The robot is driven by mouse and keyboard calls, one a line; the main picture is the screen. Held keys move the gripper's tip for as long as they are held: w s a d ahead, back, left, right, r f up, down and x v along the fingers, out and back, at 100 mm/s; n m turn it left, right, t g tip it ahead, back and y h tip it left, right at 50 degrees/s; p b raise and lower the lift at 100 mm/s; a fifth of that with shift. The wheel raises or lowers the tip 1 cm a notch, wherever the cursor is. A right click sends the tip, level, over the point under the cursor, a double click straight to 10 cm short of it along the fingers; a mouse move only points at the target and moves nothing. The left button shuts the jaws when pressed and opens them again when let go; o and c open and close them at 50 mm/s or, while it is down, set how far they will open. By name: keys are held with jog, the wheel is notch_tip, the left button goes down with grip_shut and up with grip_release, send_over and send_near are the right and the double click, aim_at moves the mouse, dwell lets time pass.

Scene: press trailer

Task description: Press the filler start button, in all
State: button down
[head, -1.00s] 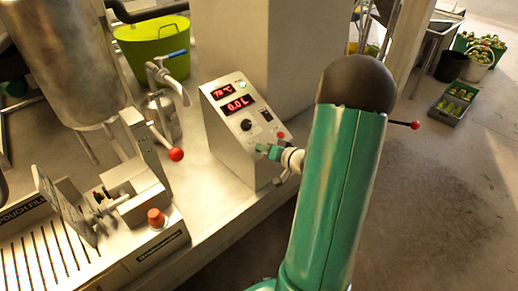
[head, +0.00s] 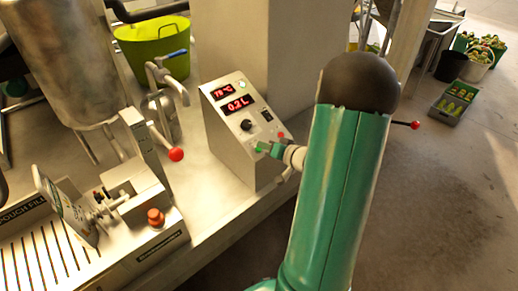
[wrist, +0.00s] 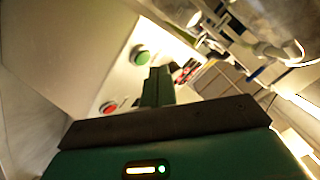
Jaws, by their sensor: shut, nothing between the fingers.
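The filler control box (head: 232,150) stands in the middle of the head view, with red displays reading about 78 °C and 0.2 L, a black knob and a red button (head: 281,135). In the wrist view its panel shows the green button (wrist: 142,56) and the red button (wrist: 109,107). My gripper (head: 265,149) is at the lower front of the panel. In the wrist view my gripper (wrist: 157,75) is shut and empty, its tips beside the green button. I cannot tell whether they touch it. My arm hides part of the box's right side.
The pouch filler (head: 150,230) with an orange-red button stands at lower left. A steel tank (head: 65,60), a tap with a red-knobbed lever (head: 176,154) and a green tub (head: 150,48) are nearby. Crates (head: 452,105) stand on the floor at right.

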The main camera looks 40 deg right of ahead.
jog(key=r, duration=0.1)
jog(key=s+r, duration=0.1)
jog(key=r, duration=0.1)
jog(key=s+r, duration=0.1)
jog(key=shift+s+r, duration=0.15)
dwell(0.9)
jog(key=s+a+r+n+g+y, duration=0.1)
jog(key=a+r+n+g+y, duration=0.25)
jog(key=a, duration=0.85)
jog(key=s+a+r+n+g+y, duration=0.2)
jog(key=a+r+g, duration=0.2)
jog(key=a, duration=0.9)
jog(key=s+a+r+n+g+h, duration=0.1)
jog(key=s+a+r+h, duration=0.2)
jog(key=s, duration=0.2)
jog(key=s+a+r+h, duration=0.3)
jog(key=s+h, duration=0.1)
jog(key=s, duration=0.2)
jog(key=shift+s+r+n+g, duration=0.3)
jog(key=shift+n+g, duration=0.05)
